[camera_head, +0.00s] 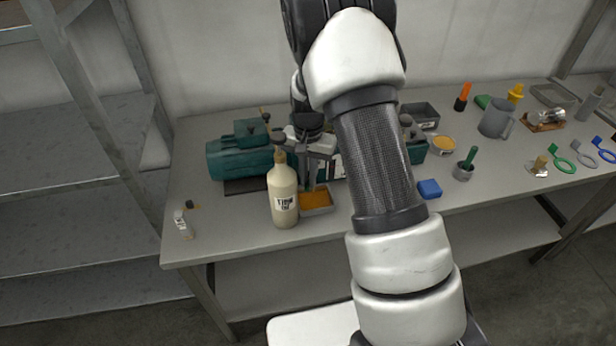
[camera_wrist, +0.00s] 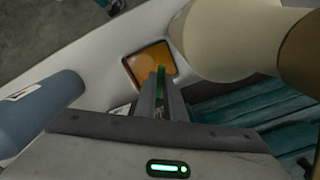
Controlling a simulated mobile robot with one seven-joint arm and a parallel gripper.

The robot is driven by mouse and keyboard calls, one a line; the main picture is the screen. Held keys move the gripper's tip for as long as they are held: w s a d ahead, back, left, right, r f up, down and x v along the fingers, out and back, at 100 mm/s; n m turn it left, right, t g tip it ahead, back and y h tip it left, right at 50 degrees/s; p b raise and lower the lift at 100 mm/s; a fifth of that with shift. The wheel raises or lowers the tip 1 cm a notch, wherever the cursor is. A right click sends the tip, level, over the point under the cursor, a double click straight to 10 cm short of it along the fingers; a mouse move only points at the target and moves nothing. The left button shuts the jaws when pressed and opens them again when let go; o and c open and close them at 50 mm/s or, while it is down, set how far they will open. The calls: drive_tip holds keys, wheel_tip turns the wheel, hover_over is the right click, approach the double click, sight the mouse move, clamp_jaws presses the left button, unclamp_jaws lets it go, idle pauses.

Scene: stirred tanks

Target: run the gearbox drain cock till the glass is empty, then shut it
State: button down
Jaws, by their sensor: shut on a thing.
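The teal gearbox unit (camera_head: 228,158) stands at the left of the bench; ribbed teal housing also shows in the wrist view (camera_wrist: 235,103). My gripper (camera_head: 308,183) points down in front of it, above a square drip tray (camera_head: 329,207) holding amber-brown oil. In the wrist view my fingertips (camera_wrist: 160,78) are closed around a small green piece (camera_wrist: 161,70), which looks like the drain cock's handle. Oil in the tray (camera_wrist: 150,62) shows just beyond it. The sight glass and its level are hidden behind my arm, and I cannot tell whether oil is running.
A cream bottle with a dark top (camera_head: 283,196) stands close left of my gripper and looms large in the wrist view (camera_wrist: 215,40). A blue block (camera_head: 429,188) lies right of my arm. A jug (camera_head: 495,118) and several tools crowd the right. The front left is mostly clear.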

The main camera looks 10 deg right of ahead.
drive_tip(key=n, duration=0.1)
drive_tip(key=n+b, duration=0.1)
drive_tip(key=shift+s+d+n, duration=0.15)
drive_tip(key=shift+d+n, duration=0.2)
drive_tip(key=shift+n, duration=0.05)
drive_tip(key=c, duration=1.8)
unclamp_jaws()
drive_tip(key=shift+c, duration=0.2)
wheel_tip(320, 180, up, 18)
drive_tip(key=shift+f, duration=0.25)
